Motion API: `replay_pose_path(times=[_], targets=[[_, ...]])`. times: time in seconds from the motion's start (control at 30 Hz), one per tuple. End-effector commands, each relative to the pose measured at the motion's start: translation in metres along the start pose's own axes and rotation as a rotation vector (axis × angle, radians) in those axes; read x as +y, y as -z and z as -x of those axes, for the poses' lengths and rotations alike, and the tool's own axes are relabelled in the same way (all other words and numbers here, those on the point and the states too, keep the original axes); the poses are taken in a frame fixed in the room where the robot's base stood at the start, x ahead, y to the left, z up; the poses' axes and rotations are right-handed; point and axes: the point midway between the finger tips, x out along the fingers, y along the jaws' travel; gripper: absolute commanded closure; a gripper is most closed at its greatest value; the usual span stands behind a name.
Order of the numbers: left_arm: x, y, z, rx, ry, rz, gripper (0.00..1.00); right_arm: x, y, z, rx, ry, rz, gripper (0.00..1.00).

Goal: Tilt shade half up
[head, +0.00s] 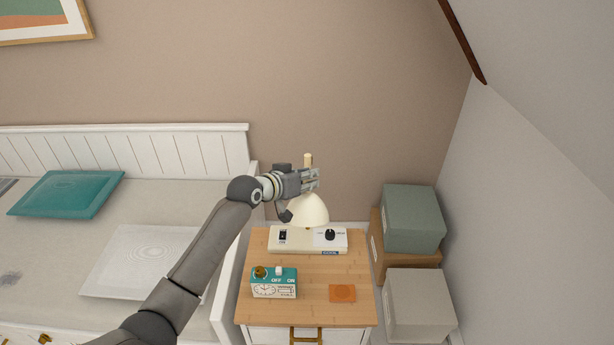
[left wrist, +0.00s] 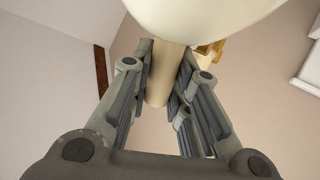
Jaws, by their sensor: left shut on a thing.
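The cream lamp shade (head: 309,209) hangs over the back of the wooden nightstand, its wide opening facing mostly down. My left gripper (head: 314,180) is at the top of the shade. In the left wrist view, the gripper (left wrist: 164,88) has its fingers on both sides of a cream rod (left wrist: 158,86), shut on it. The shade also shows large at the top of that view (left wrist: 205,14). A cream tip (head: 308,159) sticks up behind the gripper. The gripper and arm hide part of the lamp's joint. My right gripper is not in view.
A cream lamp base (head: 300,250) with a switch and a dark knob stands on the nightstand (head: 318,312). A teal clock box (head: 273,283) and an orange block (head: 342,293) lie in front. Boxes (head: 413,222) stack at right, a white daybed (head: 190,150) at left.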

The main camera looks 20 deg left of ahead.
Motion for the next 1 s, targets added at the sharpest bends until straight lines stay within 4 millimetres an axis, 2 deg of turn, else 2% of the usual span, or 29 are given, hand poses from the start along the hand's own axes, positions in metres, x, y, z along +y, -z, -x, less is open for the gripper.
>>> replay_pose_path(times=[0.27, 0.3, 0.47, 0.83, 1.0], targets=[[0.000, 0.000, 0.000, 0.000, 0.000, 0.000, 1.00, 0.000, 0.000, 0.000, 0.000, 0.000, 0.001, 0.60], [0.000, 0.000, 0.000, 0.000, 0.000, 0.000, 0.81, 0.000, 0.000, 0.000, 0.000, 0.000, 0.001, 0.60], [0.000, 0.000, 0.000, 0.000, 0.000, 0.000, 0.60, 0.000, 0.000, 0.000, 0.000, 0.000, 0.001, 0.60], [0.000, 0.000, 0.002, 0.001, 0.000, -0.001, 0.59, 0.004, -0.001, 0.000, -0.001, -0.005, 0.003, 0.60], [-0.001, 0.000, 0.016, 0.001, 0.001, -0.001, 0.59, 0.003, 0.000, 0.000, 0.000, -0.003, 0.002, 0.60]])
